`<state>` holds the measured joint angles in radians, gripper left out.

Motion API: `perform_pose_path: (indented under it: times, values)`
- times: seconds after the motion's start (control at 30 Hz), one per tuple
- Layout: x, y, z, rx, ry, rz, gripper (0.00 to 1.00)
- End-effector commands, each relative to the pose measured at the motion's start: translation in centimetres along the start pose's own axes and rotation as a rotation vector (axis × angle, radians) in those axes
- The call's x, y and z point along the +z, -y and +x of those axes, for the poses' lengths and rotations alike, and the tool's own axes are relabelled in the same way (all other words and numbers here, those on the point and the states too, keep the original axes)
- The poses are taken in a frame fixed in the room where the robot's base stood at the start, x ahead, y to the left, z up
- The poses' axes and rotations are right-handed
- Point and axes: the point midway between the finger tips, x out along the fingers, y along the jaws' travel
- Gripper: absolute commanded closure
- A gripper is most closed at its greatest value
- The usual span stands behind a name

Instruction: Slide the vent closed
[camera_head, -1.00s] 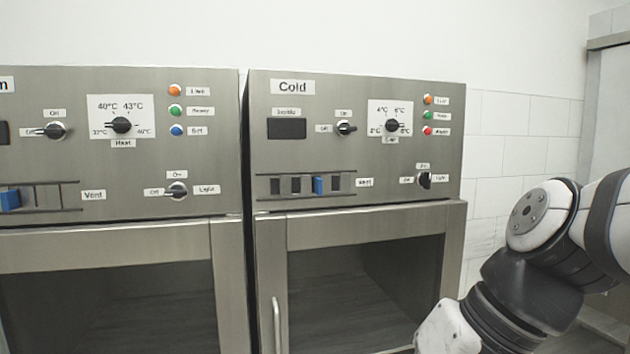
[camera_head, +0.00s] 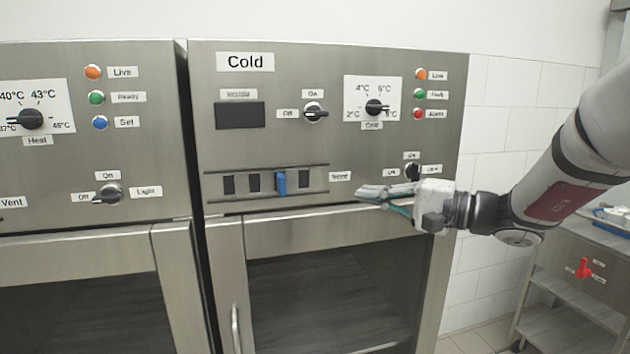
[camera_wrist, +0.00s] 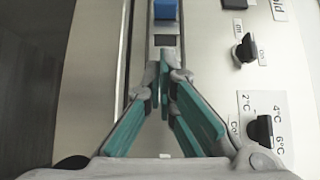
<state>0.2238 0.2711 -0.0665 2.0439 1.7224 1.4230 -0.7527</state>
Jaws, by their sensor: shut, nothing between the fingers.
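The vent of the Cold cabinet is a horizontal slider strip (camera_head: 262,182) with several dark slots. Its blue slider handle (camera_head: 280,182) stands right of the middle, with one slot showing to its right. In the wrist view the blue handle (camera_wrist: 165,9) is at the top edge, beyond a dark slot (camera_wrist: 165,40). My gripper (camera_head: 362,192) is shut and empty, to the right of the vent strip and pointing left toward it. In the wrist view my gripper's fingertips (camera_wrist: 164,62) are together over the strip, apart from the blue handle.
Above the vent are a dark display (camera_head: 240,115), a power knob (camera_head: 314,112) and a temperature dial (camera_head: 375,106). The light knob (camera_head: 413,171) is close above my gripper. The door handle (camera_head: 236,330) is lower left. A cart with a red knob (camera_head: 584,268) stands right.

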Motion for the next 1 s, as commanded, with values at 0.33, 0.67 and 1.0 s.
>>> perform_pose_path:
  times: [0.33,0.67,1.0]
  values:
    - [-0.3,0.1,0.0,-0.008,-0.007,0.0,1.0]
    - [-0.1,0.1,3.1,-0.007,-0.003,0.001,1.0]
    - [-0.1,0.2,9.7,-0.007,-0.003,0.002,1.0]
